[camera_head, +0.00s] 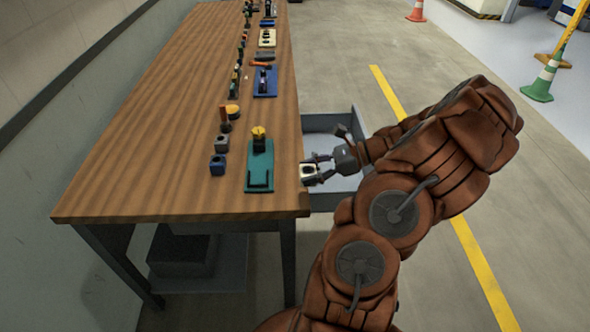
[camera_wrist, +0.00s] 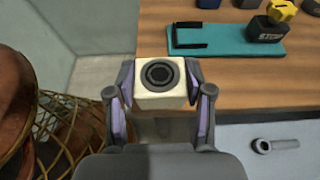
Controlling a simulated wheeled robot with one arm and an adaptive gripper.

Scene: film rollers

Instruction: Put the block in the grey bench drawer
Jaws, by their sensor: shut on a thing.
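A small cream block (camera_head: 308,170) with a dark round recess sits between the fingers of my gripper (camera_head: 316,172). In the wrist view the block (camera_wrist: 160,84) is gripped from both sides by my gripper (camera_wrist: 160,95). The block is held near the right edge of the wooden bench, by the open drawer. The grey drawer (camera_head: 327,118) is pulled out from the bench's right side. Part of its inside shows in the wrist view (camera_wrist: 265,165), with a grey wrench-like tool (camera_wrist: 276,145) in it. My arm and gripper hide part of the drawer in the head view.
The wooden bench (camera_head: 160,130) carries a teal fixture (camera_head: 260,165) with a yellow-topped part, a blue block (camera_head: 217,165), a grey block (camera_head: 222,144) and a blue fixture (camera_head: 265,82). Several more parts line its far end. Cones (camera_head: 543,80) stand far right on open floor.

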